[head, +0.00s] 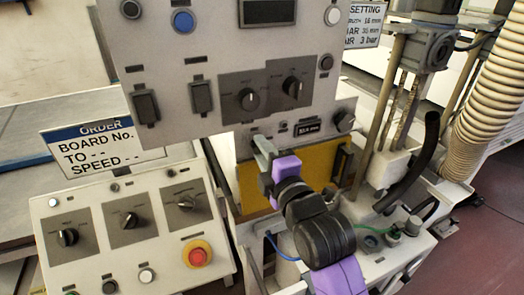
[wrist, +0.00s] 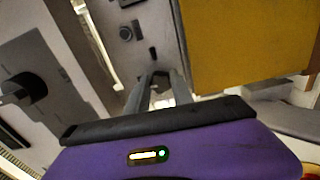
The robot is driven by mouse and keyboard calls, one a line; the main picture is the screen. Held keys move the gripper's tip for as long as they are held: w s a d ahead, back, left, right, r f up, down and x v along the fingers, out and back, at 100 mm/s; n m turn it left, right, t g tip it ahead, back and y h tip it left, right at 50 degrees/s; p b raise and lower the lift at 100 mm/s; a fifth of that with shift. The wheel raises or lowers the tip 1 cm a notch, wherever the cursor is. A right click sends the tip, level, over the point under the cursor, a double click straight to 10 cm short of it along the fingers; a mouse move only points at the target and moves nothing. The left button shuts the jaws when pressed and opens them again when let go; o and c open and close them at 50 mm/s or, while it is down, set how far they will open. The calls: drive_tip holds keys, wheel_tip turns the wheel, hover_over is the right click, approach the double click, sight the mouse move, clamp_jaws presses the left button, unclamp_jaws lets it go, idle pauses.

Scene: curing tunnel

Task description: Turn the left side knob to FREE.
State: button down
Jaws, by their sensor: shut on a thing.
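My gripper (head: 263,146), with its purple body, reaches up to the left end of the small grey unit (head: 325,128) below the main panel. In the wrist view its two grey fingers (wrist: 160,84) converge at the top and are shut on the left side knob. The knob is almost wholly hidden by the fingers, so its pointer and the FREE mark cannot be read. A matching black knob (head: 343,121) shows at the unit's right end, apart from my gripper.
The main panel (head: 180,75) with two rotary knobs overhangs just above. A yellow plate (head: 319,175) sits right behind my gripper. A sloped console (head: 90,215) with a red button (head: 197,254) stands left. A black handle (head: 412,165) and ribbed hose (head: 490,95) are at right.

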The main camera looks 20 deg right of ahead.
drive_tip(key=shift+a+n, duration=0.1)
drive_tip(key=shift+n, duration=0.3)
drive_tip(key=c, duration=1.1)
unclamp_jaws()
drive_tip(key=s+b, duration=0.2)
drive_tip(key=s, duration=0.5)
drive_tip(key=shift+s, duration=0.4)
